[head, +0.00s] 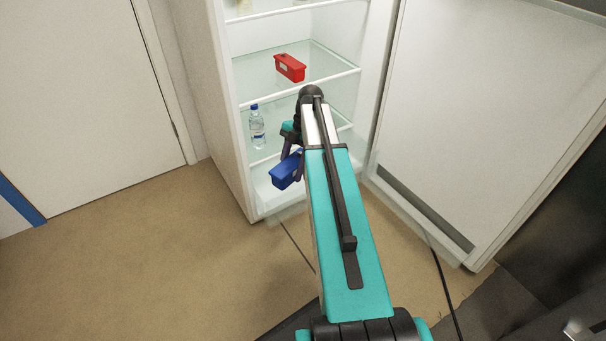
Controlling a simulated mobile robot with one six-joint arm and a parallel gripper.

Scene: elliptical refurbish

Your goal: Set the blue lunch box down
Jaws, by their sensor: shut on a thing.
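The blue lunch box (284,173) is in my gripper (291,150), at the front of the fridge's lower part. My gripper is shut on the upper part of the box, and my arm hides part of both on the right. The box looks slightly tilted. I cannot tell whether its underside touches a surface.
The fridge (234,150) stands open, its door (480,110) swung to the right. A red box (290,67) sits on a glass shelf above. A water bottle (257,128) stands on the shelf left of my gripper. A black cable (443,285) lies on the floor at right.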

